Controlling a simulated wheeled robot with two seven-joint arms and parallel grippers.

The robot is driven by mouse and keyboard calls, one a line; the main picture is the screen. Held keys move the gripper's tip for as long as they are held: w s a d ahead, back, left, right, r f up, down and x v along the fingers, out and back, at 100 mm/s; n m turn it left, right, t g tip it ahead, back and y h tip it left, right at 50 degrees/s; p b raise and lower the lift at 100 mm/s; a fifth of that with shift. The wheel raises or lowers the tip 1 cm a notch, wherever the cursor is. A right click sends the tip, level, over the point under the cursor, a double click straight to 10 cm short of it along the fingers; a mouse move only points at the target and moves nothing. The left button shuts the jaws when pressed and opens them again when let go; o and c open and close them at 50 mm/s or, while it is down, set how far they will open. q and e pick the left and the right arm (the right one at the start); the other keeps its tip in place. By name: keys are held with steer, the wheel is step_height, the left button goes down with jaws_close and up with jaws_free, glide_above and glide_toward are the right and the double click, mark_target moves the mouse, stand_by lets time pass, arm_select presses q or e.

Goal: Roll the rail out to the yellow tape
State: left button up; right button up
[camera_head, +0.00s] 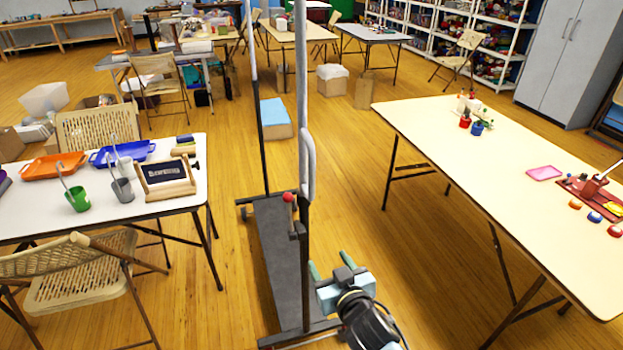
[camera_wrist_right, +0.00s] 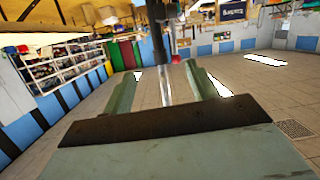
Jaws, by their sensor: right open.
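The rail is a tall frame with pale upper uprights, dark lower posts and a long dark grey base (camera_head: 275,245), standing on the floor in the aisle. A grey looped tube (camera_head: 308,165) and a red knob (camera_head: 289,197) are on its near upright. My right gripper (camera_head: 331,265) is open, just right of the near post and low down. In the right wrist view a post (camera_wrist_right: 165,85) shows between or beyond the open fingers (camera_wrist_right: 162,88); contact cannot be told. The red knob (camera_wrist_right: 176,59) shows there too. My left gripper is out of view. I make out no yellow tape on the floor.
A white table (camera_head: 190,205) with trays and cups stands left, with a folding chair (camera_head: 80,280) before it. A long cream table (camera_head: 520,210) stands right. A box with a blue top (camera_head: 276,118) sits on the floor beyond the rail. Bare floor lies between.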

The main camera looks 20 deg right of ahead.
mark_target(313, 178)
step_height(313, 178, up, 14)
steer(key=w+m+t+p, duration=0.1)
steer(key=t+p, duration=0.1)
steer(key=t, duration=0.1)
arm_select(q)
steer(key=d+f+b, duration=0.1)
steer(key=b, duration=0.3)
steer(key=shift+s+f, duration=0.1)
arm_select(e)
steer(key=shift+h, duration=0.3)
steer(key=w, duration=1.4)
steer(key=shift+d+f, duration=0.1)
steer(key=shift+f, duration=0.05)
steer(key=shift+c, duration=0.5)
jaws_close()
